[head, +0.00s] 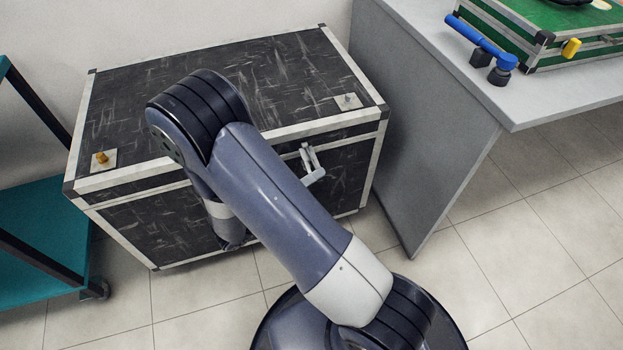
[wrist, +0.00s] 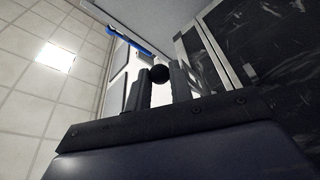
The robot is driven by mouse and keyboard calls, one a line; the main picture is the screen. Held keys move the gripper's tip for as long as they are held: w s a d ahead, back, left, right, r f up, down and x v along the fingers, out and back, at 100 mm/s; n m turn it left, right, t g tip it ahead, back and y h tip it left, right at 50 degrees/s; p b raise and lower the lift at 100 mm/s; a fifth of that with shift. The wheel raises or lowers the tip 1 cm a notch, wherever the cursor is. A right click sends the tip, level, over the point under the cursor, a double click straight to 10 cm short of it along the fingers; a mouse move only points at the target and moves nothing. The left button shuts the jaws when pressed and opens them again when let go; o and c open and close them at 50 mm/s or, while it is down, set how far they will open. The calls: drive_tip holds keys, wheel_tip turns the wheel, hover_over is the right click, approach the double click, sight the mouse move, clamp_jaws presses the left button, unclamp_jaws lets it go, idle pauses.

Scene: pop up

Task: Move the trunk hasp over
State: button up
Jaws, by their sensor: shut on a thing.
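The black trunk (head: 150,95) with pale metal edging stands against the wall, lid down. One grey metal hasp (head: 311,166) shows on its front, right of my arm. My gripper is hidden behind my arm in the head view, low at the trunk's front. In the wrist view my gripper (wrist: 160,91) is shut on a black round knob (wrist: 159,73) between its fingertips. What the knob is fixed to is hidden. The trunk's side fills the right of the wrist view, with a small pale fitting (wrist: 249,70) on it, apart from the fingers.
A grey table (head: 440,70) stands close to the trunk's right, bearing a green case (head: 490,25) and a blue-handled tool (head: 480,37). A teal shelf cart (head: 40,240) stands at the left. Tiled floor (head: 520,240) is clear at the right front.

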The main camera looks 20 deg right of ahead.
drive_tip(key=shift+r, duration=0.25)
drive_tip(key=shift+o, duration=0.2)
drive_tip(key=shift+w+r+p, duration=0.2)
drive_tip(key=shift+r+p, duration=0.2)
drive_tip(key=shift+r, duration=0.35)
drive_tip(key=o, duration=0.8)
drive_tip(key=shift+o, duration=0.2)
drive_tip(key=p+v, duration=0.1)
drive_tip(key=v, duration=1)
